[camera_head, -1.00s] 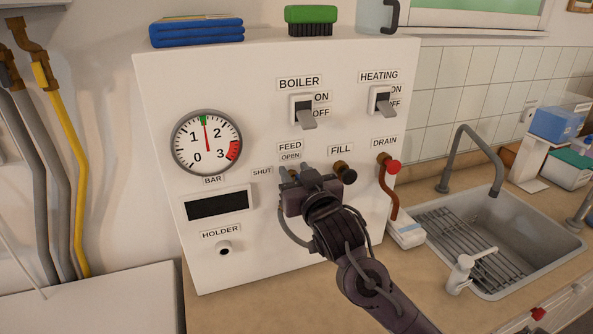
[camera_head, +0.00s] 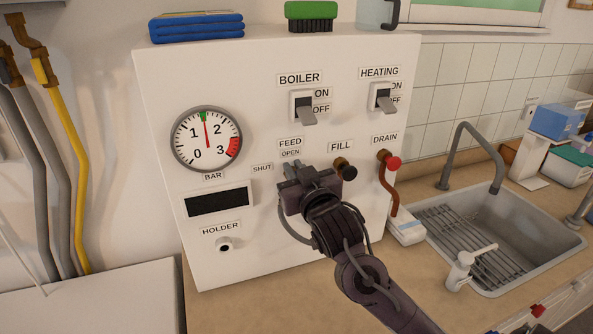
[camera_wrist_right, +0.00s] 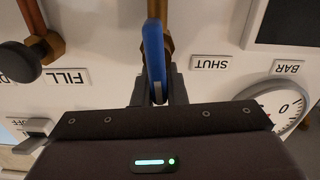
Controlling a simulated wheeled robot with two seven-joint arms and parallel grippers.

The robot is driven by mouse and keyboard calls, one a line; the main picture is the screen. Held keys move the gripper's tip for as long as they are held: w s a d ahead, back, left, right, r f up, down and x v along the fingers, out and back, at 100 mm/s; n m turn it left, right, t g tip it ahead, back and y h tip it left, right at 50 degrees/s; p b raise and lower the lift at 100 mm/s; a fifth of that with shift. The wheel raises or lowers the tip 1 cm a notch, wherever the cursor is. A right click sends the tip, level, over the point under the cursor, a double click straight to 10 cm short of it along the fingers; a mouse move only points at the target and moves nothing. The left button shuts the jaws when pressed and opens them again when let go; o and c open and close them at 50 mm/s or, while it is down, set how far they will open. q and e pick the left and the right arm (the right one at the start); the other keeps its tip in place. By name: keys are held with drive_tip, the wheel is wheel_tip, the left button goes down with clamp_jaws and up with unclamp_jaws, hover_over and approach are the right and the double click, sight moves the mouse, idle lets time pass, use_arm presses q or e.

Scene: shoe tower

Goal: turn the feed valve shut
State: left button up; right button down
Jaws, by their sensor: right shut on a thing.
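The feed valve's blue lever (camera_wrist_right: 153,50) shows in the right wrist view, in front of a brass pipe, with the SHUT label (camera_wrist_right: 211,63) to its right. My right gripper (camera_wrist_right: 157,84) is shut on this lever, one finger on each side. In the head view, my right gripper (camera_head: 295,172) is at the white panel, just below the FEED (camera_head: 290,142) and OPEN (camera_head: 290,153) labels and right of the SHUT label (camera_head: 262,168). It hides the lever there. I cannot tell the lever's exact angle. My left gripper is not in view.
The black FILL knob (camera_head: 346,170) is close to the right of my gripper, and the red DRAIN knob (camera_head: 393,163) is farther right. The gauge (camera_head: 206,140) needle points up near the green mark. Boiler (camera_head: 303,108) and heating (camera_head: 382,98) switches sit above.

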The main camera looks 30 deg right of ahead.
sight(278, 175)
drive_tip(key=n, duration=0.3)
drive_tip(key=a+f+n+b, duration=0.1)
drive_tip(key=n, duration=0.3)
drive_tip(key=a+n+b, duration=0.1)
drive_tip(key=n, duration=0.2)
drive_tip(key=shift+w+f+n, duration=0.25)
drive_tip(key=shift+n, duration=0.05)
drive_tip(key=n, duration=0.2)
drive_tip(key=shift+a+f+n+b, duration=0.15)
drive_tip(key=shift+f+n+b, duration=0.15)
drive_tip(key=shift+b, duration=0.1)
drive_tip(key=shift+a+f+n+b, duration=0.1)
drive_tip(key=shift+f+n+b, duration=0.2)
drive_tip(key=shift+n, duration=0.6)
drive_tip(key=shift+f+n+b, duration=0.1)
drive_tip(key=shift+n+b, duration=0.25)
drive_tip(key=shift+n, duration=0.55)
drive_tip(key=c, duration=1.5)
unclamp_jaws()
drive_tip(key=shift+o, duration=0.2)
